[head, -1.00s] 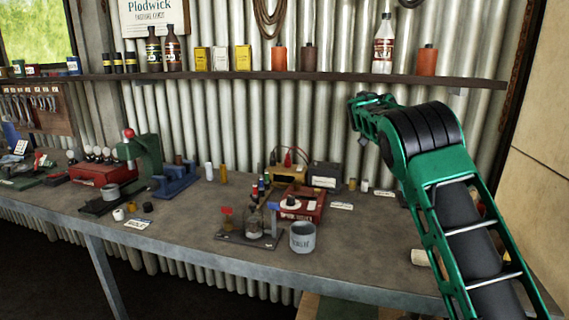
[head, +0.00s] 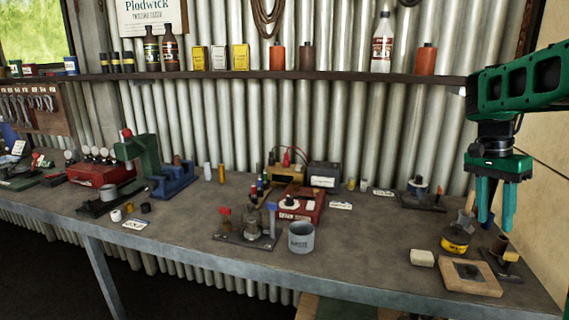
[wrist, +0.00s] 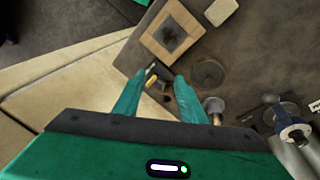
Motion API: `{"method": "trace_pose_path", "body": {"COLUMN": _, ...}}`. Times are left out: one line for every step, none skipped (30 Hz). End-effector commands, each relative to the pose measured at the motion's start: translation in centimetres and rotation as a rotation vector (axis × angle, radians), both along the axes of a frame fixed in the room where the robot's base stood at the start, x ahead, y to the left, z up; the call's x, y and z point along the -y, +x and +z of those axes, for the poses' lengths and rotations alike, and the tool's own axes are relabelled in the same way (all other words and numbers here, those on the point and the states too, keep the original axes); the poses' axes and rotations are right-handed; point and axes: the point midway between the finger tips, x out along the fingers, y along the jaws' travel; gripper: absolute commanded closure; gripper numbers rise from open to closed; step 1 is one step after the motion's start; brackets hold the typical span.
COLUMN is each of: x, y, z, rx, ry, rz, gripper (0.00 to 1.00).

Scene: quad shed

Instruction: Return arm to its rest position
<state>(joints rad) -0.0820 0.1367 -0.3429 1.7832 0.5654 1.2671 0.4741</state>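My gripper (head: 495,222) is at the right of the head view, pointing straight down above the right end of the bench (head: 365,262). Its two green fingers are apart with nothing held between them. In the wrist view the fingers of my gripper (wrist: 158,85) are also spread. A small brass-coloured piece on a dark stand (wrist: 150,82) shows beyond the gap, on the bench below. My arm comes in from the right edge and is bent downward at the wrist.
A shelf (head: 300,76) with bottles runs along the corrugated wall. A pale panel is at right.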

Motion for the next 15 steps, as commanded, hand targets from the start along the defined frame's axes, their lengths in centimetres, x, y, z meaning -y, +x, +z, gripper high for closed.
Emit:
{"method": "trace_pose_path", "body": {"x": 0.2, "y": -2.2, "z": -0.1, "rx": 0.0, "ry": 0.021, "rz": 0.037, "gripper": 0.63}}
{"method": "trace_pose_path", "body": {"x": 0.2, "y": -3.3, "z": -0.3, "rx": 0.0, "ry": 0.033, "rz": 0.064, "gripper": 0.63}}
{"method": "trace_pose_path", "body": {"x": 0.0, "y": -4.9, "z": -0.6, "rx": -0.001, "ry": 0.05, "rz": 0.1, "gripper": 0.63}}
{"method": "trace_pose_path", "body": {"x": 0.0, "y": -6.0, "z": -0.8, "rx": -0.001, "ry": 0.061, "rz": 0.128, "gripper": 0.63}}
{"method": "trace_pose_path", "body": {"x": -0.1, "y": -7.1, "z": -1.1, "rx": 0.0, "ry": 0.072, "rz": 0.157, "gripper": 0.63}}
{"method": "trace_pose_path", "body": {"x": -0.4, "y": -8.7, "z": -1.4, "rx": 0.002, "ry": 0.088, "rz": 0.194, "gripper": 0.63}}
{"method": "trace_pose_path", "body": {"x": -0.6, "y": -9.8, "z": -1.7, "rx": 0.003, "ry": 0.099, "rz": 0.222, "gripper": 0.63}}
{"method": "trace_pose_path", "body": {"x": -0.9, "y": -10.9, "z": -2.1, "rx": 0.005, "ry": 0.109, "rz": 0.252, "gripper": 0.63}}
{"method": "trace_pose_path", "body": {"x": -1.2, "y": -12.4, "z": -2.5, "rx": 0.009, "ry": 0.122, "rz": 0.289, "gripper": 0.63}}
{"method": "trace_pose_path", "body": {"x": -1.6, "y": -13.5, "z": -2.9, "rx": 0.012, "ry": 0.133, "rz": 0.317, "gripper": 0.63}}
{"method": "trace_pose_path", "body": {"x": -1.9, "y": -14.6, "z": -3.3, "rx": 0.014, "ry": 0.142, "rz": 0.346, "gripper": 0.63}}
{"method": "trace_pose_path", "body": {"x": -2.5, "y": -16.0, "z": -3.8, "rx": 0.02, "ry": 0.154, "rz": 0.386, "gripper": 0.63}}
{"method": "trace_pose_path", "body": {"x": -2.9, "y": -17.1, "z": -4.3, "rx": 0.024, "ry": 0.163, "rz": 0.414, "gripper": 0.63}}
{"method": "trace_pose_path", "body": {"x": -3.4, "y": -18.1, "z": -4.7, "rx": 0.028, "ry": 0.172, "rz": 0.444, "gripper": 0.63}}
{"method": "trace_pose_path", "body": {"x": -4.0, "y": -19.5, "z": -5.4, "rx": 0.034, "ry": 0.183, "rz": 0.482, "gripper": 0.63}}
